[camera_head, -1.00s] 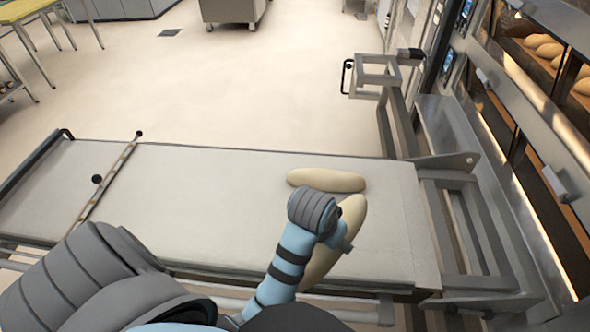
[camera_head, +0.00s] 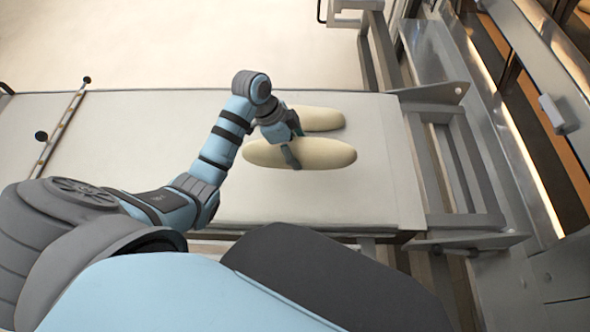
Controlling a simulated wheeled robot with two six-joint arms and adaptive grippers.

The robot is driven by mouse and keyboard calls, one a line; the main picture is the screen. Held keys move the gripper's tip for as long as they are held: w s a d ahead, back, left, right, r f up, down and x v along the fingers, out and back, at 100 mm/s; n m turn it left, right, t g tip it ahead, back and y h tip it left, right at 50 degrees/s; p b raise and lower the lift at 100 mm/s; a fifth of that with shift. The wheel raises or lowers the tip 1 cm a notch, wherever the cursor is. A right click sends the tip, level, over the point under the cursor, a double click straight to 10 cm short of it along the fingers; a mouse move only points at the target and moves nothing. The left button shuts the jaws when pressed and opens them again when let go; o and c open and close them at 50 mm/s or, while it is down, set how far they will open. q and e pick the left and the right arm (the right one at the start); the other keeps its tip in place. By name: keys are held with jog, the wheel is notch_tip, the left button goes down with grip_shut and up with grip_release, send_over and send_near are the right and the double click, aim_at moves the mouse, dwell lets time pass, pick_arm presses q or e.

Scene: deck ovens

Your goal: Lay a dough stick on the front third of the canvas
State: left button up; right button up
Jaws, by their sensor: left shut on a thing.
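A pale dough stick (camera_head: 325,154) is in my left gripper (camera_head: 292,146), which is shut on it near its middle from above. The stick runs left to right over the right part of the pale canvas (camera_head: 265,205). I cannot tell whether its underside touches the canvas. A second dough stick (camera_head: 322,119) lies on the canvas just behind it, roughly parallel. My gripper and forearm hide its left part. My right gripper is not in view.
A thin crossbar (camera_head: 60,130) spans the canvas at the left. A metal frame (camera_head: 460,165) stands at the canvas's right end, beside the deck oven (camera_head: 565,120). The canvas in front of the held stick and to its right is bare.

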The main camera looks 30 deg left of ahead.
aim_at(277, 150)
pick_arm(q)
jog(key=f+b, duration=0.1)
jog(key=f, duration=0.2)
jog(key=f+b, duration=0.1)
jog(key=f, duration=0.7)
jog(key=shift+s+b, duration=0.25)
jog(key=shift+b, duration=0.15)
jog(key=shift+d, duration=0.1)
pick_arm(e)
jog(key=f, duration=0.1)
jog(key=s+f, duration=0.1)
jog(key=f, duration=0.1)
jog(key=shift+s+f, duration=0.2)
pick_arm(q)
jog(key=o, duration=1.6)
jog(key=p+v, duration=0.3)
jog(key=v, duration=0.9)
jog(key=shift+s+r+p, duration=0.1)
jog(key=shift+s+p, duration=0.05)
jog(key=shift+p, duration=0.2)
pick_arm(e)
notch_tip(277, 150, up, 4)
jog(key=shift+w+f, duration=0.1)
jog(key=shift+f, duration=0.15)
